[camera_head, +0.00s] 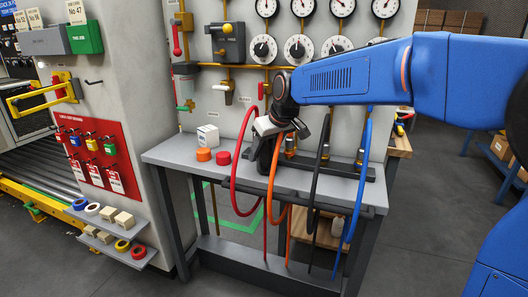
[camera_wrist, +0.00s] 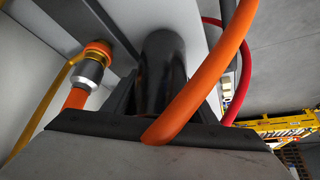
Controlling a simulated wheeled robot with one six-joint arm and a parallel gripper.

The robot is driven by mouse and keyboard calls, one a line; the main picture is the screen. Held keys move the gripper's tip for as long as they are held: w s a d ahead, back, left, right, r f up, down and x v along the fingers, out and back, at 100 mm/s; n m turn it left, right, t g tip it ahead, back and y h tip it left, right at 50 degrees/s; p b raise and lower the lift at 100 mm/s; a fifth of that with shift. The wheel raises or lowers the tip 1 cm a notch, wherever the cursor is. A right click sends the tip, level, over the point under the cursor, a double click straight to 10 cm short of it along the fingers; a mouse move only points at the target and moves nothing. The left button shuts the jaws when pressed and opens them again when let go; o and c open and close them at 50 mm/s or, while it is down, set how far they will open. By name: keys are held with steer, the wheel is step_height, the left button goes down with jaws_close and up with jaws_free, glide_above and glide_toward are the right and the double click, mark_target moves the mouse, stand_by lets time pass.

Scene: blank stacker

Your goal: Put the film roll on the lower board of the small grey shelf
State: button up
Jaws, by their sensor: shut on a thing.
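My gripper (camera_head: 268,140) is over the grey bench, at the orange and red hoses. It is shut on a dark cylinder, which I take to be the film roll (camera_wrist: 163,75). The roll shows in the middle of the wrist view, partly behind the orange hose. In the head view only a dark shape (camera_head: 260,157) shows below the gripper, so the roll's outline is hard to tell. The small grey shelf is on the left, with an upper board (camera_head: 134,228) and a lower board (camera_head: 108,252), both far from my gripper.
Orange and red caps (camera_head: 223,157) and a white box (camera_head: 207,135) stand on the bench (camera_head: 165,152). Hanging hoses (camera_head: 359,185) crowd its front.

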steer(key=shift+f, duration=0.15)
steer(key=o, duration=1.4)
steer(key=shift+c, duration=0.2)
steer(key=v, duration=1.2)
